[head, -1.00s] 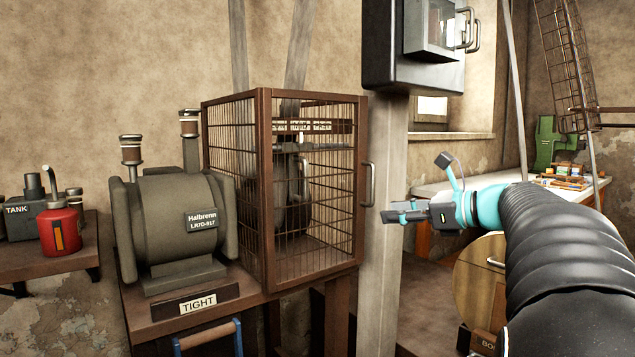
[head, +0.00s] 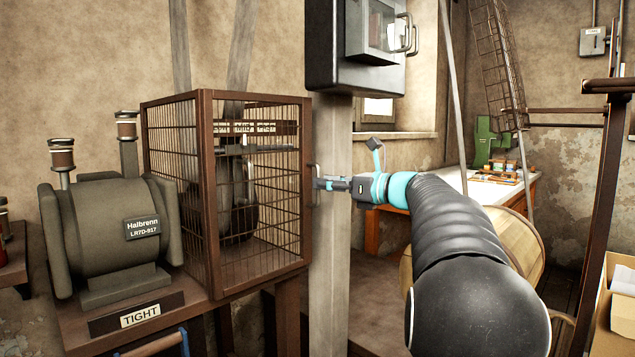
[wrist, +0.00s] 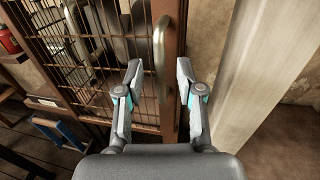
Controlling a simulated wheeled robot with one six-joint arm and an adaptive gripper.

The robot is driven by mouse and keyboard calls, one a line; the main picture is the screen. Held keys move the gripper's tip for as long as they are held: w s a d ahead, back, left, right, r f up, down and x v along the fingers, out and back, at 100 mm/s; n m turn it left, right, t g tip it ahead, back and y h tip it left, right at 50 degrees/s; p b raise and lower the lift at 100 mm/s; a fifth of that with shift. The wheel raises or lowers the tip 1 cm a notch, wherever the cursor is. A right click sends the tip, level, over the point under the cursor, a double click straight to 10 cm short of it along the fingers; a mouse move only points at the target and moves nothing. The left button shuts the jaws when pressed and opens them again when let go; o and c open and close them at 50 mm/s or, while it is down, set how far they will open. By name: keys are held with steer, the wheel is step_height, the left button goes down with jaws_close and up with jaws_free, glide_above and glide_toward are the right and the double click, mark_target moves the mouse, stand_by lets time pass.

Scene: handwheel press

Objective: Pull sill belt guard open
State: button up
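The belt guard (head: 256,195) is a brown framed cage with wire mesh sides, shut, around a belt and a dark pulley. Its grey bar handle (head: 314,172) stands upright on the right edge of the mesh door. My gripper (head: 325,184) is level with this handle, just to its right in the head view. In the wrist view my gripper (wrist: 158,72) has its two fingers spread wide, with the handle (wrist: 160,58) between them. The handle seems not clamped; whether either finger touches it I cannot tell.
A grey post (head: 331,255) stands close to the right of the guard; it also shows beside the right finger in the wrist view (wrist: 240,70). A dark box (head: 343,70) hangs above. The Halbrenn motor (head: 112,225) sits left of the guard, with a "TIGHT" plate below.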

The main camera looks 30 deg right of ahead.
steer(key=shift+x, duration=1.4)
jaws_close()
